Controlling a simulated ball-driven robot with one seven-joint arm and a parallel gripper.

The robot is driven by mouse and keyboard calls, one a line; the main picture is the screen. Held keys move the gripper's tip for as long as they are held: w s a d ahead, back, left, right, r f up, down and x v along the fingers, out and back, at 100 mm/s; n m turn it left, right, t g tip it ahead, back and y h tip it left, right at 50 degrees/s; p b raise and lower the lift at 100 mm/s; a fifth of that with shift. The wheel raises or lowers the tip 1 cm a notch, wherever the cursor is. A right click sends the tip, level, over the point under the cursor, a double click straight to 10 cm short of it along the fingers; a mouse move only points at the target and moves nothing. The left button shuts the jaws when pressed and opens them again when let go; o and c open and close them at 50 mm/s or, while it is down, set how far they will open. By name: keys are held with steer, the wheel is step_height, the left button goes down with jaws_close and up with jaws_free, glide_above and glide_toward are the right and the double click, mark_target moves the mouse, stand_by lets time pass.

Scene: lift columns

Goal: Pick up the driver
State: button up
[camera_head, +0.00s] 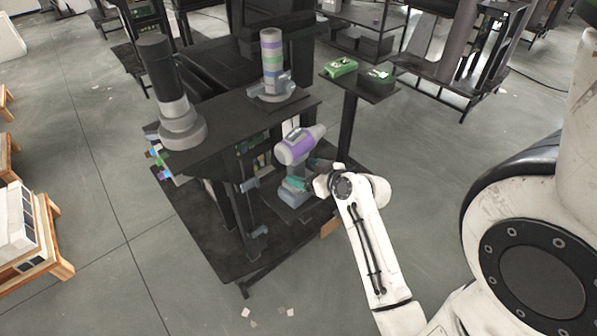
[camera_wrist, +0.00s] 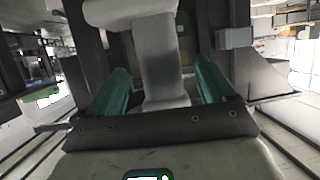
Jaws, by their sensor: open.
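The driver (camera_head: 297,149) has a purple and grey body and stands upright on a small dark shelf at the side of the black stand. My gripper (camera_head: 306,175) is at its handle, seen from the head camera, with the fingers partly hidden. In the wrist view the driver's grey handle (camera_wrist: 158,65) runs down between the two green fingers of my gripper (camera_wrist: 160,90). The fingers are apart, with a visible gap on each side of the handle.
The black stand (camera_head: 227,121) carries a dark grey column (camera_head: 163,75) and a striped column (camera_head: 271,55). A small pedestal table at the back right holds a green item (camera_head: 340,66) and a dark green box (camera_head: 377,76). Wooden pallets (camera_head: 48,240) stand at left. Open floor lies in front.

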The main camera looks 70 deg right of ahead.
steer(key=shift+f+x, duration=0.1)
steer(key=shift+x, duration=1.45)
steer(key=shift+f+x, duration=0.15)
steer(key=shift+x, duration=1.45)
steer(key=shift+s, duration=0.1)
steer(key=shift+a, duration=0.1)
steer(key=c, duration=1.5)
steer(key=shift+r, duration=0.2)
